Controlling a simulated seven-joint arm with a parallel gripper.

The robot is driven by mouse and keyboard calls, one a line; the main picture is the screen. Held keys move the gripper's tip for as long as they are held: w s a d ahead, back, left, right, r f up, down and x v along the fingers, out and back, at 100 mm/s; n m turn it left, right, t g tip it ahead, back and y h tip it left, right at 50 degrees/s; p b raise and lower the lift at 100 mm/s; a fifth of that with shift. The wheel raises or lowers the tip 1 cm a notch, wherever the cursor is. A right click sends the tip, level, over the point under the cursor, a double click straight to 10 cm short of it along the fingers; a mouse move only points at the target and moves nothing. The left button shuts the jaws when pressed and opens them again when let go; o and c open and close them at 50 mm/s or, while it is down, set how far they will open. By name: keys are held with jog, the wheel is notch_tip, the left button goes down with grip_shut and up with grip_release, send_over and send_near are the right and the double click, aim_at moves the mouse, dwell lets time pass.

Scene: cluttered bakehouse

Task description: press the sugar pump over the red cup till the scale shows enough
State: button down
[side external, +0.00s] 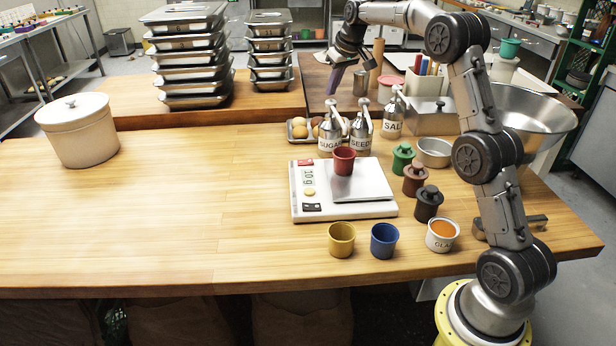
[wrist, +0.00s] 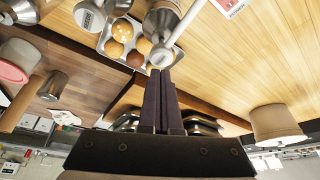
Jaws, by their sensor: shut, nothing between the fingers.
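The sugar pump (side external: 331,137), a steel bottle labelled SUGAR with a pale pump head, stands behind the scale (side external: 364,207). The red cup (side external: 344,162) stands upright on the scale's plate, close in front of the sugar pump. The scale display (side external: 308,176) seems to read 10 g, in small digits. My gripper (side external: 332,91) is shut and empty, in the air above and behind the pumps, touching none of them. In the wrist view its closed fingers (wrist: 160,76) appear just below a pale pump head (wrist: 161,56); that bottle's label is not visible.
The seeds pump (side external: 360,135) stands right beside the sugar pump, with the salt pump (side external: 393,117) farther right. Yellow (side external: 341,240) and blue (side external: 384,241) cups stand in front of the scale. The table's left side is mostly clear.

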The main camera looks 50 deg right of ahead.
aim_at(331, 101)
jog(key=shift+f, duration=1.6)
jog(key=shift+r, duration=4)
